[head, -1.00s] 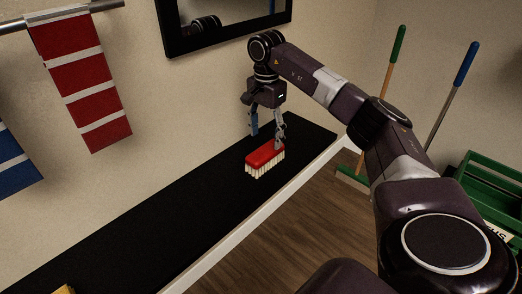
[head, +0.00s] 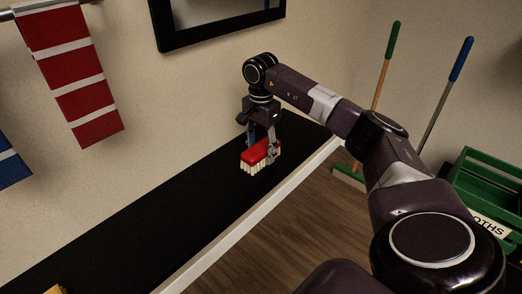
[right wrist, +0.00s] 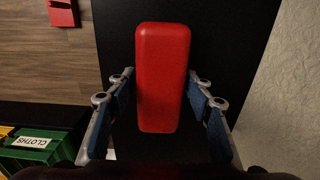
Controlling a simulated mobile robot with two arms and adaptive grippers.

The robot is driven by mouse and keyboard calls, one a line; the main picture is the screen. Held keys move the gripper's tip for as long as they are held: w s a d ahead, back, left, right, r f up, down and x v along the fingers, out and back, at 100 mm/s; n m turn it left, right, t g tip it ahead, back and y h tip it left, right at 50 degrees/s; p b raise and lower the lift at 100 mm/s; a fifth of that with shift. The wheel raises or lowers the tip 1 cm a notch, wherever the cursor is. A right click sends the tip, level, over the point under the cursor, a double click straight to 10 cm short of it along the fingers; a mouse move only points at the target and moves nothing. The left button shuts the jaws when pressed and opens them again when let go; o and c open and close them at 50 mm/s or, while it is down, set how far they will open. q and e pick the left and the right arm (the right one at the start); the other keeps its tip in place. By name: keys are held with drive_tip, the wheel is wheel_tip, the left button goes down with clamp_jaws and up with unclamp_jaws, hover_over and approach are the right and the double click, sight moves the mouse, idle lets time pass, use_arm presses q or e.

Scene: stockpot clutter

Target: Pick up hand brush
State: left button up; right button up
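The hand brush (head: 256,155) has a red back and pale bristles. In the head view it stands bristles down on the black shelf top, near the shelf's far end. My right gripper (head: 262,149) is lowered over it, with one finger on each side. In the right wrist view the red back (right wrist: 162,80) lies lengthwise between the blue-padded fingers (right wrist: 161,88). The fingers look parted, with narrow dark gaps beside the brush, so the gripper appears open around it. The bristles are hidden in that view. My left gripper is not in view.
The black shelf (head: 150,225) is mostly clear, with a wall behind it. A striped red towel (head: 70,80) hangs at left and a dark frame (head: 215,25) is above. Long-handled tools (head: 387,65) and a green crate (head: 490,180) stand at right. A yellow thing (head: 55,289) shows at bottom left.

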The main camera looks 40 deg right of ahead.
drive_tip(key=c, duration=0.9)
drive_tip(key=shift+r, duration=0.1)
